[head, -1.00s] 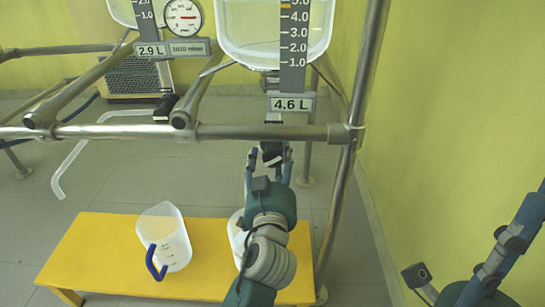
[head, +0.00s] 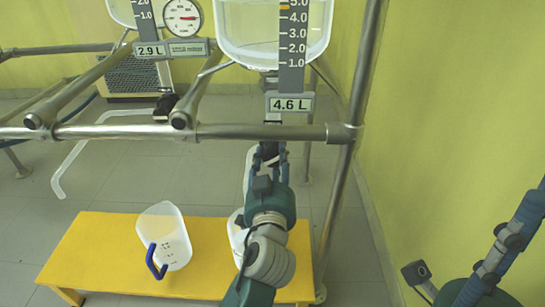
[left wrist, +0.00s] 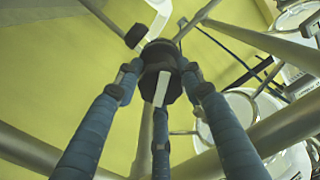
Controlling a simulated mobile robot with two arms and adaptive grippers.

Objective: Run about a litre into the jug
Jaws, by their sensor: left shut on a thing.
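The right glass vessel (head: 262,50) holds clear liquid behind a scale, and its sign (head: 290,104) reads 4.6 L. My left gripper (head: 268,152) is below this vessel, shut on a black valve knob (left wrist: 160,70) with a white lever. In the left wrist view, the gripper's blue fingers (left wrist: 158,80) surround the knob. A clear jug (head: 165,238) with a blue handle stands on a yellow bench (head: 100,240). A second pale container (head: 236,232) is mostly hidden behind my left arm.
A metal rail (head: 90,131) crosses in front of the vessels and meets an upright post (head: 345,170). A bent pale tube (head: 70,165) hangs at left.

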